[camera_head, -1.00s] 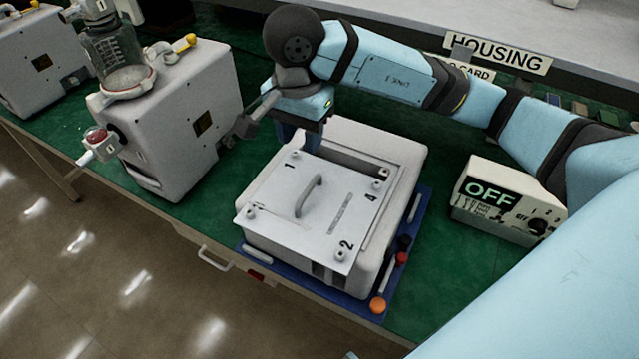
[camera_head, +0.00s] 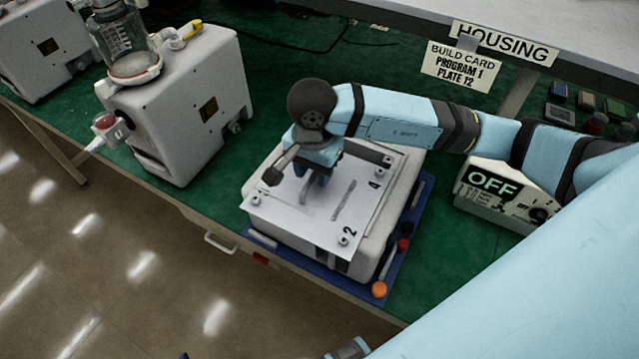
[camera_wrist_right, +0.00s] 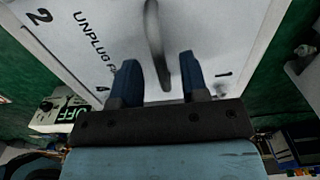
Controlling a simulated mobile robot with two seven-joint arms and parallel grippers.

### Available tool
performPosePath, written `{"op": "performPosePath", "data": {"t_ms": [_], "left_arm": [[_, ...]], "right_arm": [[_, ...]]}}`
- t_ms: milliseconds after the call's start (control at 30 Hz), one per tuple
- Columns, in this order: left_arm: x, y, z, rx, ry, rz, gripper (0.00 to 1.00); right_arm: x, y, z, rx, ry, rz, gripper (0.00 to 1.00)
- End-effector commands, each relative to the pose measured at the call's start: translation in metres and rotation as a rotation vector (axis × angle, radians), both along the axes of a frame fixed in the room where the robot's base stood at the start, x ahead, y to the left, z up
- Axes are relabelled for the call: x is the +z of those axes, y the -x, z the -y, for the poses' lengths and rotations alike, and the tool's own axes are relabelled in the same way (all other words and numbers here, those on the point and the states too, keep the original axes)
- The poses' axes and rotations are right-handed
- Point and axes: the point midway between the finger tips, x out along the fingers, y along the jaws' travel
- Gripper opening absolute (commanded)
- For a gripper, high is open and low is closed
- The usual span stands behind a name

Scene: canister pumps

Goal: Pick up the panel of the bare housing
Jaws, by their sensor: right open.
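The panel (camera_head: 310,220) is a flat pale plate with printed numbers and corner fasteners. It lies on top of the bare housing (camera_head: 375,245), a pale box. Its raised grey handle (camera_head: 304,192) is partly hidden by my right gripper (camera_head: 318,182) in the head view. In the right wrist view my right gripper (camera_wrist_right: 158,68) is open, with its two blue fingers on either side of the handle (camera_wrist_right: 154,40) and visible gaps between. The panel (camera_wrist_right: 95,35) fills the upper part of that view.
The housing stands on a blue mat (camera_head: 400,262) on the green bench. A pump with a glass canister (camera_head: 185,110) stands to the left. A control box reading OFF (camera_head: 490,195) stands to the right. A build card (camera_head: 460,68) hangs behind.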

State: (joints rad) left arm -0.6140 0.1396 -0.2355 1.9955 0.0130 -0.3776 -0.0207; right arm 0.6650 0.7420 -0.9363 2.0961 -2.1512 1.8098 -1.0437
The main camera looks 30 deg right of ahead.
Motion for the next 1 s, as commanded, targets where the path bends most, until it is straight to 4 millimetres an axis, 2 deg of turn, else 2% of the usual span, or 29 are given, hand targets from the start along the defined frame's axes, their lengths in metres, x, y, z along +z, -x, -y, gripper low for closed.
{"op": "performPosePath", "data": {"t_ms": [133,400,567,600,1000], "left_arm": [[0.003,0.0,0.0,0.0,0.0,0.0,0.6],[0.002,0.0,0.0,0.001,-0.001,-0.002,0.6],[0.001,0.001,0.0,0.001,-0.002,-0.004,0.6],[0.001,0.001,0.0,0.001,-0.002,-0.004,0.6],[0.001,0.0,-0.001,0.001,-0.001,-0.003,0.6]], "right_arm": [[-0.016,0.0,0.0,-0.002,-0.001,-0.001,0.41],[-0.019,-0.001,0.0,-0.001,0.0,0.002,0.41],[-0.019,-0.001,0.0,-0.001,0.0,0.001,0.04],[-0.019,-0.001,0.0,-0.001,0.0,0.001,0.0],[-0.015,-0.001,0.0,-0.001,-0.002,0.003,0.0]]}}
